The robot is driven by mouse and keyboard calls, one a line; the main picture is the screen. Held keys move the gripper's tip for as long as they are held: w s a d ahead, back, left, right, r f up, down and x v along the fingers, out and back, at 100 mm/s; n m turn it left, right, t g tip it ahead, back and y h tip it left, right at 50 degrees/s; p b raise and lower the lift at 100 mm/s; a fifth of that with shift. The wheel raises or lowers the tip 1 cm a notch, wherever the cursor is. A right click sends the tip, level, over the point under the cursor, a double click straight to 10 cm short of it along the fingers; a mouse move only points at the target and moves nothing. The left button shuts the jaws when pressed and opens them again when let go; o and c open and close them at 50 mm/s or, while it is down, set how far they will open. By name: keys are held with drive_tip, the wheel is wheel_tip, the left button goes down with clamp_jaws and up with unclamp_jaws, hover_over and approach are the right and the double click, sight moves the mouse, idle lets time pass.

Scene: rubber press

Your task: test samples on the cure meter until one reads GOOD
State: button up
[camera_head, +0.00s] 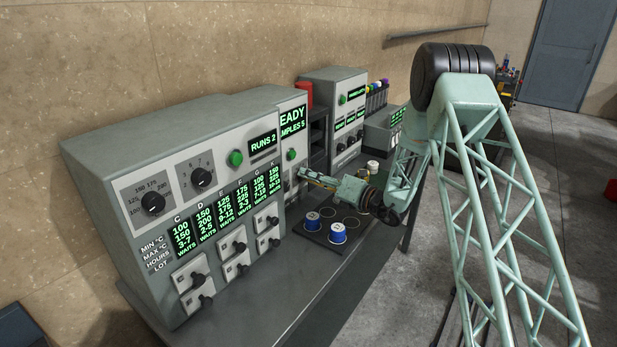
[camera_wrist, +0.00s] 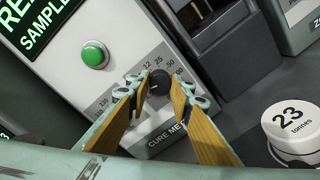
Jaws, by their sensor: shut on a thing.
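The cure meter (camera_head: 284,135) stands at the right end of the grey control cabinet. Its screen (camera_head: 292,121) shows part of "READY" and "SAMPLES 5". In the wrist view its label is partly covered, and its green button (camera_wrist: 94,54) is up and left of my gripper. My gripper (camera_wrist: 155,84) is shut on the black dial knob (camera_wrist: 160,79), with a yellow-padded finger on each side. The dial numbers are partly hidden. In the head view my gripper (camera_head: 302,173) reaches the meter's front. Blue sample cans (camera_head: 338,233) (camera_head: 312,221) stand on a dark tray (camera_head: 318,238).
The cabinet (camera_head: 140,155) carries a "RUNS 2" screen (camera_head: 263,142), two dials and several lot levers. More instruments (camera_head: 340,110) stand behind. The bench front (camera_head: 270,305) is clear.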

drive_tip(key=o, duration=0.8)
drive_tip(key=shift+o, duration=0.2)
drive_tip(key=v, duration=1.2)
